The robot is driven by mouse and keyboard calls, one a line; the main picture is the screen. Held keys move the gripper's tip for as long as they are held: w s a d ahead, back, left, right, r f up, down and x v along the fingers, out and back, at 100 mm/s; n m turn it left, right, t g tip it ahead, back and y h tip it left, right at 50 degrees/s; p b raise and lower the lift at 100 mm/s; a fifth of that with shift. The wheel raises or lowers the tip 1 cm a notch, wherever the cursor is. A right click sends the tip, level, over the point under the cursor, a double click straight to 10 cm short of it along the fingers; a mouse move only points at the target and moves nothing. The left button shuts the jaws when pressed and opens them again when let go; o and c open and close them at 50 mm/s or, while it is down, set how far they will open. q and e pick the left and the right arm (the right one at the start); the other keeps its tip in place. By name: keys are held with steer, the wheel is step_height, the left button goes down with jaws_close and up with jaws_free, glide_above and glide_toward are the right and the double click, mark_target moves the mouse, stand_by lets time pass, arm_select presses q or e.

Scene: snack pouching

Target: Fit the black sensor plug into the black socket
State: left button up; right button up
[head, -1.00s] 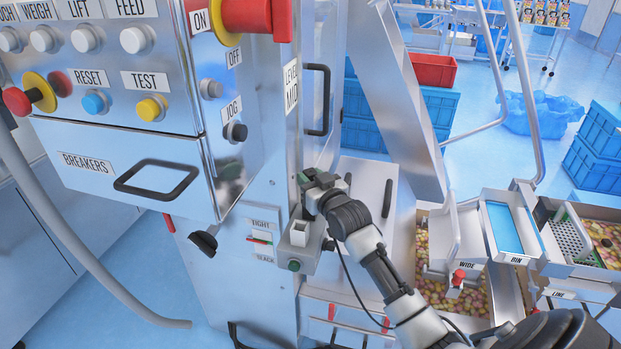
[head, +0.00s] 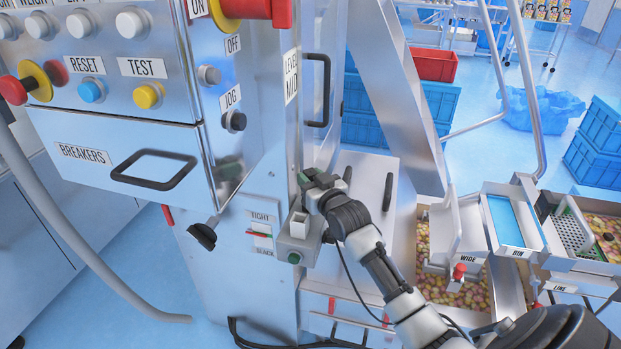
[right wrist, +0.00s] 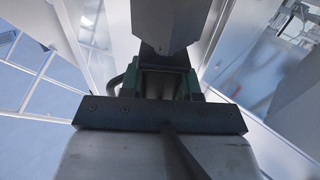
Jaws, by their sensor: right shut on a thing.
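My right gripper (head: 311,184) is in front of the machine's steel column, just above a small grey box with a pale square opening (head: 299,227). In the right wrist view its green-edged fingers (right wrist: 166,83) are closed on a dark piece, which I take for the black sensor plug (right wrist: 165,88). A black cable (right wrist: 182,150) runs back from it towards the camera. A dark grey block with a tapered end (right wrist: 166,25) stands just beyond the fingers; I cannot tell whether it is the black socket. Whether the plug touches anything is hidden. My left gripper is not in view.
A control panel with a BREAKERS drawer handle (head: 154,171) is at the left. A black door handle (head: 318,90) is above the gripper. A slanted steel chute (head: 395,100) rises to its right. Candy bins (head: 468,296) lie at the lower right.

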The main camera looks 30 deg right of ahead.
steer(key=shift+f, duration=0.5)
steer(key=o, duration=0.9)
steer(key=s, duration=1)
steer(key=shift+s+a+b, duration=0.35)
steer(key=shift+s+a, duration=0.05)
